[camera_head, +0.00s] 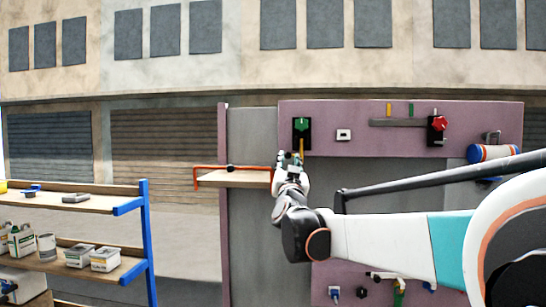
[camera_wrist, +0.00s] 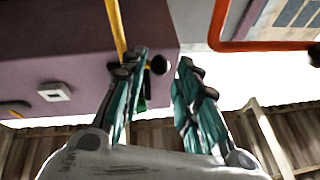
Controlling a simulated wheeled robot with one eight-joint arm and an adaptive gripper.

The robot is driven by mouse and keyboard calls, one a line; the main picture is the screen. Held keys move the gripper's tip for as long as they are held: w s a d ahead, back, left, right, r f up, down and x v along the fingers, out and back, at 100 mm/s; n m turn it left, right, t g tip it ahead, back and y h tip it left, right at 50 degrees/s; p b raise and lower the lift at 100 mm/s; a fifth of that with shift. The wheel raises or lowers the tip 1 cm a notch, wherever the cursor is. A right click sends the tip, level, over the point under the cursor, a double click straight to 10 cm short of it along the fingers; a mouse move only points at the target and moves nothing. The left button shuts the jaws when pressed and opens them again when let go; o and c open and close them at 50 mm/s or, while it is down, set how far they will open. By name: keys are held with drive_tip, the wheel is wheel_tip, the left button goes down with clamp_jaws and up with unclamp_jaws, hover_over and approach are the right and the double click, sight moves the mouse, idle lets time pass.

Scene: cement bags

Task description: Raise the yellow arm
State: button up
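A narrow yellow arm (camera_wrist: 118,28) runs down from the top edge of the wrist view and passes behind my left finger. In the head view a yellow piece (camera_head: 301,146) shows just above my gripper (camera_head: 288,160), below a green knob (camera_head: 302,124) on a black plate. In the wrist view my gripper (camera_wrist: 163,60) is open, its two teal-and-black fingers apart. A dark round knob (camera_wrist: 159,65) shows between the fingertips, which hold nothing that I can see. Whether the left finger touches the yellow arm cannot be told.
The mauve panel (camera_head: 385,146) also carries a white switch (camera_head: 343,135), a red knob (camera_head: 437,124) and a grey bar (camera_head: 397,123). An orange rail (camera_head: 208,168) edges a board left of my gripper. A blue-framed shelf (camera_head: 147,240) stands at left.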

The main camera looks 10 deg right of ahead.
drive_tip(key=shift+x, duration=1.2)
clamp_jaws()
